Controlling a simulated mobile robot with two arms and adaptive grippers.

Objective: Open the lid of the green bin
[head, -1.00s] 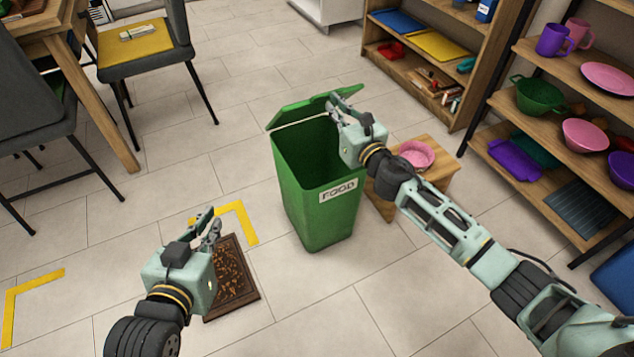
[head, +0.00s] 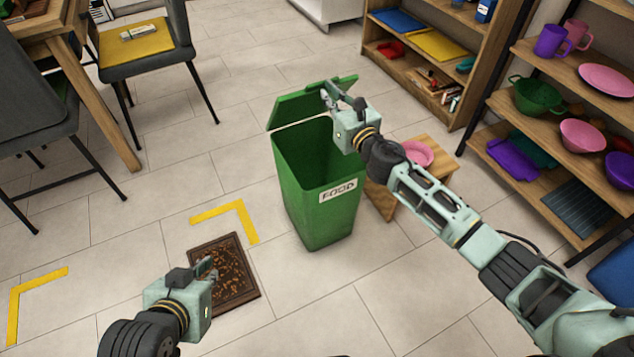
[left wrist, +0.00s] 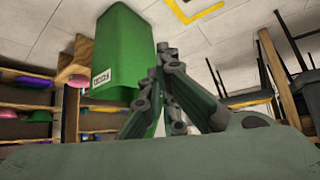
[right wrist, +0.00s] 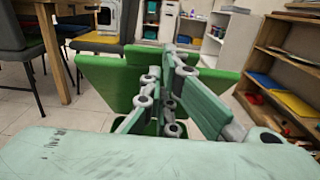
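The green bin (head: 318,195) stands on the floor, upright, with a FOOD label on its front. Its lid (head: 298,107) is raised and tilted back at the rear edge, so the dark inside shows. My right gripper (head: 328,92) is over the bin's opening at the inner face of the lid; its fingers look shut, with nothing between them. The right wrist view shows the lid (right wrist: 105,80) spread behind the fingers; contact is hard to tell. My left gripper (head: 208,266) is low at the front left, fingers shut and empty, away from the bin (left wrist: 125,50).
A small wooden stool (head: 437,152) with a pink bowl (head: 418,154) stands right beside the bin. Shelves (head: 545,120) line the right. Chairs (head: 150,50) and a table are at left. A dark framed mat (head: 240,293) lies on the floor near my left gripper.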

